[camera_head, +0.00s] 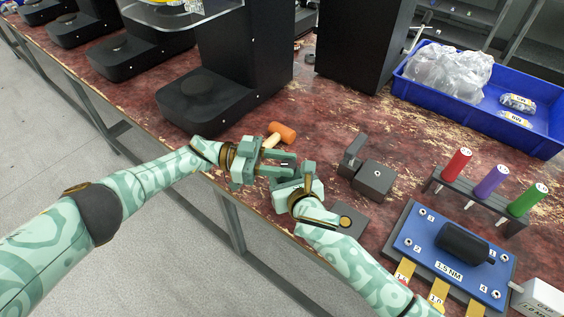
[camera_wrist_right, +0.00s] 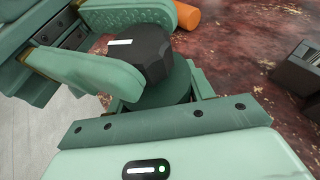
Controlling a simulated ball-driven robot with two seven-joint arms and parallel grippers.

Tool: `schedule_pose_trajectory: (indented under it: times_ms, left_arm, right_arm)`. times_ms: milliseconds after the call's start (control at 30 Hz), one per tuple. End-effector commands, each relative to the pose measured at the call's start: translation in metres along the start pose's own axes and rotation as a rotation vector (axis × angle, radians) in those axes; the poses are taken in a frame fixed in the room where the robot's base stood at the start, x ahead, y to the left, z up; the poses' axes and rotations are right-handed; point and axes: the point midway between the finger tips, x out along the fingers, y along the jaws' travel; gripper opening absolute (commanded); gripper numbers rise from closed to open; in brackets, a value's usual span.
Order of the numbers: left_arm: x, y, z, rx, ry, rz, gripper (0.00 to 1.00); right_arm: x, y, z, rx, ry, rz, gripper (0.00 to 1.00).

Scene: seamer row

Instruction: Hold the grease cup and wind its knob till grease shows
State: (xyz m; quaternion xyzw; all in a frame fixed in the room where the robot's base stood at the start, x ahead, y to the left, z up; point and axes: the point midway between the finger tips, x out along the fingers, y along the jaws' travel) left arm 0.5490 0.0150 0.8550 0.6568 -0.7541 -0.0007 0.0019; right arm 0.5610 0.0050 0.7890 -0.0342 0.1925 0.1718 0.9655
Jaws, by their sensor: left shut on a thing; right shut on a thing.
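The grease cup's black faceted knob (camera_wrist_right: 142,50), with a white stripe on top, shows in the right wrist view. Its dark green round body (camera_wrist_right: 174,86) is below the knob and partly hidden. My left gripper (camera_wrist_right: 122,42) is shut on the knob, one pale green finger on each side. My right gripper (camera_wrist_right: 164,92) is shut on the body from below; its fingers are partly hidden. In the head view my left gripper (camera_head: 282,163) and right gripper (camera_head: 298,182) meet above the bench's front edge, and the cup is mostly hidden between them.
An orange-headed mallet (camera_head: 282,132) lies just behind the grippers. A dark grey block fixture (camera_head: 372,180) and a small dark plate (camera_head: 347,218) are to the right. Further right are a screwdriver rack (camera_head: 470,200), a blue plate (camera_head: 420,240) and a blue bin (camera_head: 450,104). Black machines (camera_head: 205,98) stand behind left.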

Motion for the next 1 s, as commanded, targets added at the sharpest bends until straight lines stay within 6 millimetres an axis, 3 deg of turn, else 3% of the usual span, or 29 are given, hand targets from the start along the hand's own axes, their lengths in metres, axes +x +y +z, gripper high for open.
schedule_pose_trajectory:
  times_ms: [133, 167, 233, 567, 1000]
  left_arm:
    - [-0.001, 0.000, 0.002, 0.000, -0.006, -0.003, 0.09]
    - [-0.001, 0.000, 0.002, 0.000, -0.006, -0.003, 0.37]
    - [-0.001, 0.000, 0.002, 0.000, -0.005, -0.003, 0.54]
    - [-0.005, 0.000, 0.001, 0.000, -0.002, -0.003, 0.54]
    - [-0.072, 0.000, 0.002, -0.002, -0.004, -0.003, 0.54]
  right_arm:
    - [0.000, 0.001, 0.000, 0.000, -0.001, 0.002, 0.26]
    - [0.000, 0.001, 0.000, 0.000, -0.001, 0.002, 0.26]
    - [0.000, 0.001, 0.000, 0.000, -0.001, 0.002, 0.26]
    - [0.000, 0.000, 0.000, 0.000, 0.000, 0.000, 0.26]
    - [0.000, 0.000, 0.000, 0.000, 0.000, 0.000, 0.26]
